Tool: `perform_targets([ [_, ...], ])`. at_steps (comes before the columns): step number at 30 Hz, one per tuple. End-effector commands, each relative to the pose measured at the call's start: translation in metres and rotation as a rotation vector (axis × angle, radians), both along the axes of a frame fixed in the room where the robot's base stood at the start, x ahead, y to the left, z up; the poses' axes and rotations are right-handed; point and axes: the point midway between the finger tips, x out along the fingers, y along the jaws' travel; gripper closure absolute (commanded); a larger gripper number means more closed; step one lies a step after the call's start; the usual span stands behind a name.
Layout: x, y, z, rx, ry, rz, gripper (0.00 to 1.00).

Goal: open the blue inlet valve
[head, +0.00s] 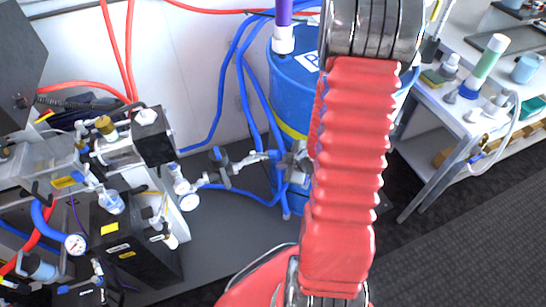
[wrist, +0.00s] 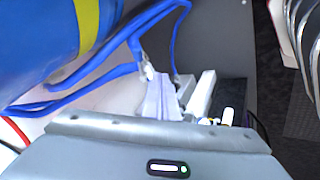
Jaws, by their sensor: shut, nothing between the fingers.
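Blue hoses run from the blue drum to a cluster of metal fittings in the head view. A small blue-grey valve handle (head: 219,157) sits on this line left of the drum and looks like the blue inlet valve; its exact setting is too small to tell. In the wrist view, my gripper (wrist: 158,80) has its pale fingers together with nothing between them. The fingertips are close to a metal hose fitting (wrist: 148,72); I cannot tell whether they touch. In the head view my red arm hides most of my gripper.
The blue drum (head: 288,95) with a yellow band stands behind my arm. The proportioner machine (head: 120,220), with gauges and red hoses, fills the left. A grey bench (head: 440,110) with bottles stands at right. Loose blue hoses (wrist: 120,60) cross near my fingers.

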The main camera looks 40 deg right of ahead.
Motion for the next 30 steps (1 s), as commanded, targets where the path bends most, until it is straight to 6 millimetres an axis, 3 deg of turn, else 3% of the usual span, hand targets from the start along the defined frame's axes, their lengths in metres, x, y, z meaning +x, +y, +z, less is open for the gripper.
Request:
perform_targets([
  [14,0.000,-0.005,-0.004,0.002,0.001,-0.015,1.00],
  [30,0.027,-0.006,-0.042,0.001,0.003,-0.015,1.00],
])
